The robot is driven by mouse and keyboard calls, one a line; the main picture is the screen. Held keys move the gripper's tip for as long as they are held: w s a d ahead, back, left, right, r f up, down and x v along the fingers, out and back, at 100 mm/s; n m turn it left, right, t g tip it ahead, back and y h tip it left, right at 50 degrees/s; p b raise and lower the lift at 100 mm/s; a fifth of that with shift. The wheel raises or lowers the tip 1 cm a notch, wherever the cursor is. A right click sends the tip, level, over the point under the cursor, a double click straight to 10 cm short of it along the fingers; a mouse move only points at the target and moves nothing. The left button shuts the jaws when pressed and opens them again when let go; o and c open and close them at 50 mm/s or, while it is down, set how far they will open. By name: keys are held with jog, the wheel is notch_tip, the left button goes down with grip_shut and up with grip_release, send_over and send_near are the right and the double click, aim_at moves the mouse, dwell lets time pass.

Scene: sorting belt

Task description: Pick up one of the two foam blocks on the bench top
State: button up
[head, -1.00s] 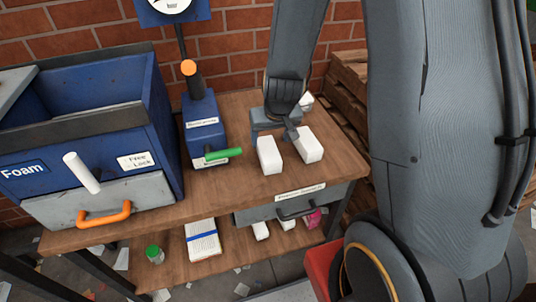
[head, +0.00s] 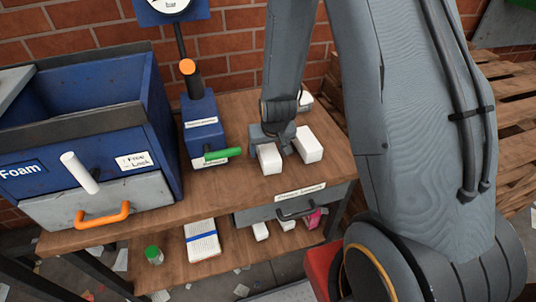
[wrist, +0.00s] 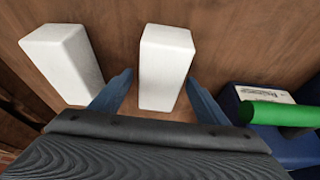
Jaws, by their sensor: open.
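Two white foam blocks stand side by side on the wooden bench top, the left block (head: 269,159) and the right block (head: 309,146). My gripper (head: 270,147) is open and low over the bench, at the back of the left block. In the wrist view, that block (wrist: 165,62) lies between my two blue fingers (wrist: 160,77), with a gap showing on each side. The other block (wrist: 62,62) is outside the fingers, to the left. The head view partly hides the fingers, and I cannot tell how far down they reach.
A blue stand with a green handle (head: 222,154) is left of the blocks; the handle also shows in the wrist view (wrist: 275,114). A blue foam bin (head: 150,110) stands further left. A small white object (head: 305,101) lies at the back. A grey drawer (head: 262,213) is below.

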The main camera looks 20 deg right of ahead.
jog(key=shift+f, duration=0.25)
dwell(0.4)
jog(key=c, duration=1.1)
